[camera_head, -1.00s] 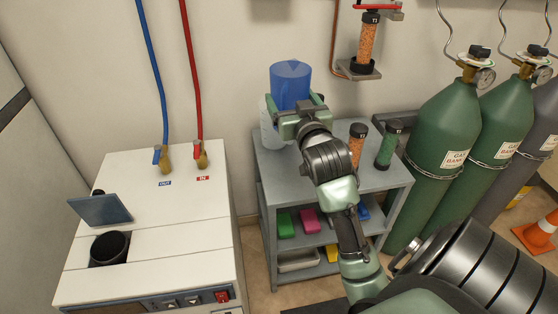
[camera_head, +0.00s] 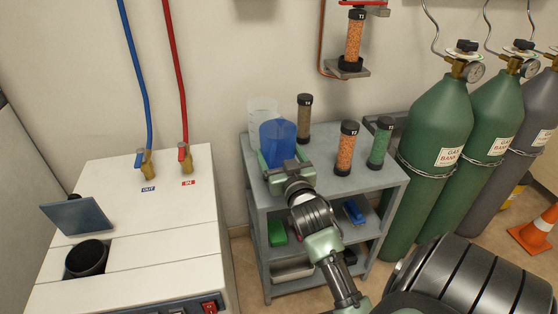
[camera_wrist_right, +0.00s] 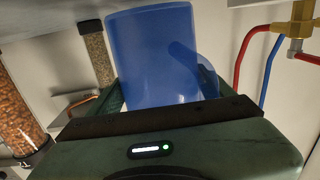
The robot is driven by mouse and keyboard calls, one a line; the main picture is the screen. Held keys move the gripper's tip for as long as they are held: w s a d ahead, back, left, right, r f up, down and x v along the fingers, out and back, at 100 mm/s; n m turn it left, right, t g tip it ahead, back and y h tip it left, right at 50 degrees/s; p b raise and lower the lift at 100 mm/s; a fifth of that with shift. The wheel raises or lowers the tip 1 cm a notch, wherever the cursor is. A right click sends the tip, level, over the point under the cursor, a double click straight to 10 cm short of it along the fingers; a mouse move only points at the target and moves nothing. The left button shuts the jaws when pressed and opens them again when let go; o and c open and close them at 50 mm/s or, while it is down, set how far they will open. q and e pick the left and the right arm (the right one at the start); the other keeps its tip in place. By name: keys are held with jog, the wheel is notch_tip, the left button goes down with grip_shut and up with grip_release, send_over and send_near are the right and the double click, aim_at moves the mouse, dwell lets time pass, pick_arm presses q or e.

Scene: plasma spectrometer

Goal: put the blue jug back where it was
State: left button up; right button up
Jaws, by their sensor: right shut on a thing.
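The blue jug (camera_head: 279,142) is at the top of the grey shelf cart (camera_head: 330,182), near its left side. It looks upright, and its base is hidden behind my gripper, so I cannot tell whether it touches the top. My right gripper (camera_head: 285,168) is shut on the jug. In the right wrist view the jug (camera_wrist_right: 155,60) stands between the fingers of my right gripper (camera_wrist_right: 160,105), with its handle at the right. My left gripper is not in view.
A clear jug (camera_head: 262,114) stands behind the blue one. A brown-filled tube (camera_head: 304,118), an orange tube (camera_head: 346,148) and a green tube (camera_head: 379,147) stand on the cart top. Green gas cylinders (camera_head: 437,150) are at the right. A white machine (camera_head: 130,220) is at the left.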

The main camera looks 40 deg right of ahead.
jog(key=shift+f, duration=0.65)
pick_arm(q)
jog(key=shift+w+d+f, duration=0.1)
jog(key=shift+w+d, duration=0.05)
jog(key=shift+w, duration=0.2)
pick_arm(e)
jog(key=shift+r, duration=0.1)
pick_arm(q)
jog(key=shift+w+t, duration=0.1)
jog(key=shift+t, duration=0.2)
pick_arm(e)
jog(key=o, duration=2)
